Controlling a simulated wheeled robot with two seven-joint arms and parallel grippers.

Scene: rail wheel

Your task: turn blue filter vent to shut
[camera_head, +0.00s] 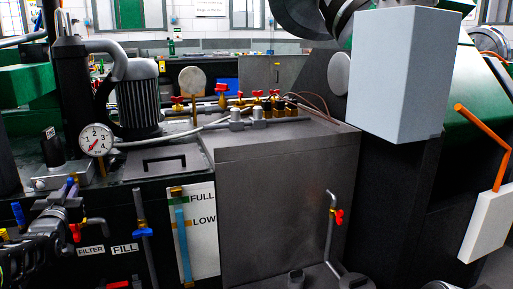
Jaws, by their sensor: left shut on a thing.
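My left gripper (66,198) reaches in from the lower left and is shut. A small blue handle (72,182) shows at its fingertips, above the FILTER label (90,250). The gripper appears closed on this blue handle, but its dark fingers hide most of the valve. The handle's exact angle cannot be told. A second blue handle (144,232) sits on an upright pipe beside the FILL label (125,249). A red handle (75,233) with a grey spout is just below the gripper. My right gripper is not in view.
A round pressure gauge (96,140) stands close to the right of the gripper. A level gauge (202,232) marked FULL and LOW is further right. A grey tank (270,210) fills the middle, with a red-handled tap (338,217) in front. A motor (139,100) stands behind.

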